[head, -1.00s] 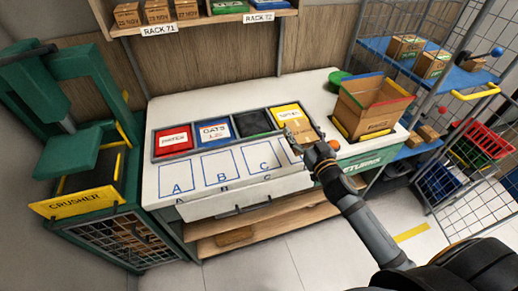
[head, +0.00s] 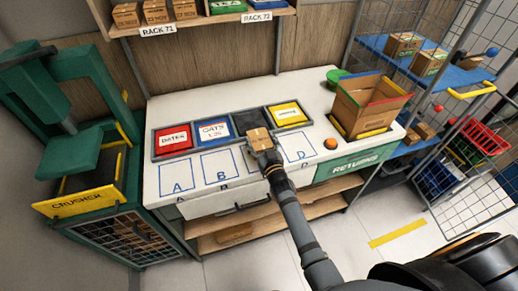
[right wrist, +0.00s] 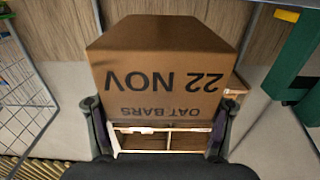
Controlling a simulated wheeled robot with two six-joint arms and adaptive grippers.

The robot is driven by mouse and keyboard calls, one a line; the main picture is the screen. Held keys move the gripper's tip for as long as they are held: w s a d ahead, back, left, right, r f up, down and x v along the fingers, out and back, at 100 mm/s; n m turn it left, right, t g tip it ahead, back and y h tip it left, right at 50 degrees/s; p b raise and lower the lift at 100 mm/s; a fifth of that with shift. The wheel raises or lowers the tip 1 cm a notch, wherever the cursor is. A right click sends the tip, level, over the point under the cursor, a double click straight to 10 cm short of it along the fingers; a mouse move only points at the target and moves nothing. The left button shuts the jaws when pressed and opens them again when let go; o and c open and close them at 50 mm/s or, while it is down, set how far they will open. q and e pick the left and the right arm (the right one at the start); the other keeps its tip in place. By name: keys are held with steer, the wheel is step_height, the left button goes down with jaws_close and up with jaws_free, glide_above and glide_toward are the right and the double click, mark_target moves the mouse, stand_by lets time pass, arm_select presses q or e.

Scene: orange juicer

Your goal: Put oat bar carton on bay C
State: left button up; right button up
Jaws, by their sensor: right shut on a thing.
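My right gripper (head: 264,151) is shut on the oat bar carton (head: 259,137), a small brown box, over the front part of the white worktop. In the right wrist view the carton (right wrist: 160,65) sits between the two fingers (right wrist: 160,108), with "22 NOV" and "OAT BARS" upside down on its face. Bay C (head: 248,161), a blue outlined square, is mostly hidden under the carton, gripper and forearm. I cannot tell whether the carton touches the worktop. My left gripper is not in view.
Bays A (head: 177,178), B (head: 221,165) and D (head: 299,148) are empty. Behind them are red (head: 173,150), blue, dark and yellow (head: 289,124) panels. The green crusher (head: 75,165) stands left.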

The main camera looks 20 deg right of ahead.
steer(key=f, duration=0.1)
steer(key=f+b, duration=0.2)
steer(key=shift+w+a+f, duration=0.15)
steer(key=shift+a+f, duration=0.1)
steer(key=shift+f, duration=0.15)
steer(key=shift+w, duration=0.1)
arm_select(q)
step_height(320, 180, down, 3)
arm_select(e)
steer(key=shift+f, duration=0.1)
steer(key=o, duration=1.3)
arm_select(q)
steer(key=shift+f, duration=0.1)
